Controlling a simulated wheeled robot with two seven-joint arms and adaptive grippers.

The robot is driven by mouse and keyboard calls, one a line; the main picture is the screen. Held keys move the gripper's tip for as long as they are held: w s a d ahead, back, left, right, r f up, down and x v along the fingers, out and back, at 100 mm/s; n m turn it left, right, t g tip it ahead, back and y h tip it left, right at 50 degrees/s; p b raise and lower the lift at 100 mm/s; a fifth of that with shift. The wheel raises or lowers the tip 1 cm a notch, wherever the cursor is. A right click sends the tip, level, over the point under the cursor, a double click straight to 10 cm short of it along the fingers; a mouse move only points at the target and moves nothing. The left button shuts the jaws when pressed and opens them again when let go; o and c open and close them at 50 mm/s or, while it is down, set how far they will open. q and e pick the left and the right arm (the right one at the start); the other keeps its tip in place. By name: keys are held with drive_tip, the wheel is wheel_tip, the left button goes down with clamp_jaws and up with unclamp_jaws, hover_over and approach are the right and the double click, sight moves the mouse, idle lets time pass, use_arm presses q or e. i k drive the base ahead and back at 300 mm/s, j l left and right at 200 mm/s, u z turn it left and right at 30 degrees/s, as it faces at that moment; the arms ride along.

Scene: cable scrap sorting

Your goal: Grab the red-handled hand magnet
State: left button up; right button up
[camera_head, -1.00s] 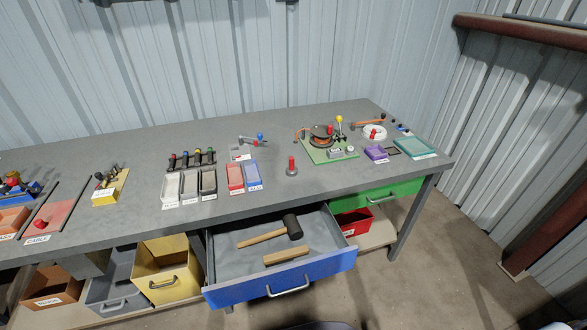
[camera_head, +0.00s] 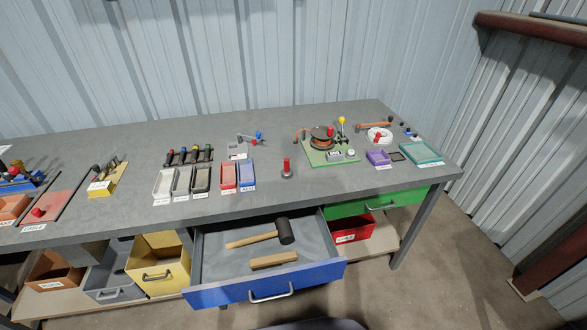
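A small upright tool with a red handle and a grey round base, the hand magnet (camera_head: 287,168), stands on the grey workbench (camera_head: 300,196) near its front edge. It is right of the red and blue trays and left of the green board. Nothing touches it. Neither of my grippers shows in the head view.
The open blue drawer (camera_head: 268,286) juts out below the magnet, holding a mallet (camera_head: 284,231) and a wooden block (camera_head: 273,260). A red tray (camera_head: 229,187), a blue tray (camera_head: 247,185) and a green board (camera_head: 320,155) flank the magnet. Bench space around it is clear.

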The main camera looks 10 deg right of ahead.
sight(287, 174)
drive_tip(key=i+l+u, duration=0.1)
drive_tip(key=l, duration=0.95)
drive_tip(key=i+l, duration=0.15)
drive_tip(key=l, duration=0.85)
drive_tip(key=i+l+u, duration=0.15)
drive_tip(key=l, duration=0.9)
